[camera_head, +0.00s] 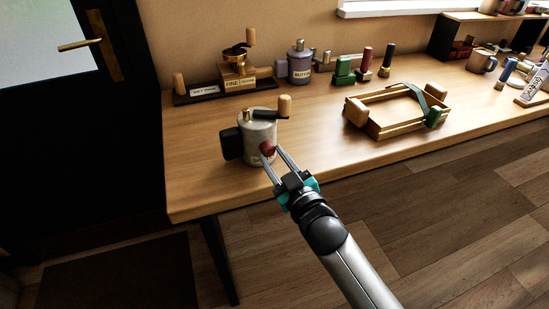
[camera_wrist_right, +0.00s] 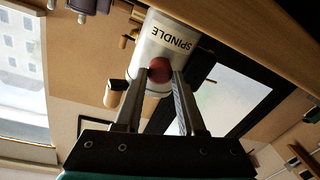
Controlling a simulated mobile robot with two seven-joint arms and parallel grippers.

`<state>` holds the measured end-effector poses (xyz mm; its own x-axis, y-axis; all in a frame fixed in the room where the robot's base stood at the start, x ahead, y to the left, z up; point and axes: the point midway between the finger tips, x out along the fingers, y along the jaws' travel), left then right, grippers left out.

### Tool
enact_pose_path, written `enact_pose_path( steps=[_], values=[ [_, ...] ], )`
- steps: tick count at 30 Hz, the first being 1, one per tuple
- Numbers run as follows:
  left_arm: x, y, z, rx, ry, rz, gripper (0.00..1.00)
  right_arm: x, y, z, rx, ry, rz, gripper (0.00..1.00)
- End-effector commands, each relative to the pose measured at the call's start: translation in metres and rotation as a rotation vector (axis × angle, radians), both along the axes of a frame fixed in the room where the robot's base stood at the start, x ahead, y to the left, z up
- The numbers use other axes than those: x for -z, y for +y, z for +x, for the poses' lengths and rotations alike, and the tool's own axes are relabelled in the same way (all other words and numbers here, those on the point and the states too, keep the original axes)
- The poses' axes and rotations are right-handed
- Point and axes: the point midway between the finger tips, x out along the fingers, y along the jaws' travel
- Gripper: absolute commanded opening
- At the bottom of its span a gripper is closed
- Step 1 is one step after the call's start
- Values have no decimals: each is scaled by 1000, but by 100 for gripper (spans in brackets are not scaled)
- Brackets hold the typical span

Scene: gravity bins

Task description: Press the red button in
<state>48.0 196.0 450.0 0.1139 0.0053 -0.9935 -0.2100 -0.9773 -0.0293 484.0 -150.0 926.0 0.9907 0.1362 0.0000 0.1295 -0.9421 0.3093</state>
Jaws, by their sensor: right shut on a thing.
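A pale grey cylindrical canister (camera_head: 260,131) stands on the wooden table near its left front. It has a wooden-knobbed crank on top and a black part on its left side. The wrist view shows it upside down, with the word SPINDLE on its white body (camera_wrist_right: 157,52). A round red button (camera_head: 267,148) sticks out of its front; it also shows in the wrist view (camera_wrist_right: 160,70). My right gripper (camera_head: 270,152) comes from the front right, its two fingertips shut on either side of the red button. My left gripper is not in view.
A wooden frame (camera_head: 378,128) with knobs and a green strap lies to the right. At the back stand a grinder-like stand (camera_head: 236,70), a purple BUTTON canister (camera_head: 300,66) and several small bottles. The tabletop between the canister and frame is clear.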

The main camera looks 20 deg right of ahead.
Motion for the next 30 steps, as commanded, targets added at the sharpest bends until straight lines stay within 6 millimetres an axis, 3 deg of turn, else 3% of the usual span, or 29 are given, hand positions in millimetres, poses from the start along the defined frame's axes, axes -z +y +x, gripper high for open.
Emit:
enact_pose_path(
  steps=[25, 26, 30],
  values=[
    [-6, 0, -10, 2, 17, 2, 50, 0, 2, 15, 0, 0, 0, 0],
    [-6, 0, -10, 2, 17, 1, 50, 0, 2, 15, 0, 0, 0, 41],
    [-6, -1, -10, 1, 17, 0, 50, 0, 2, 15, 0, 0, 0, 57]
  ],
)
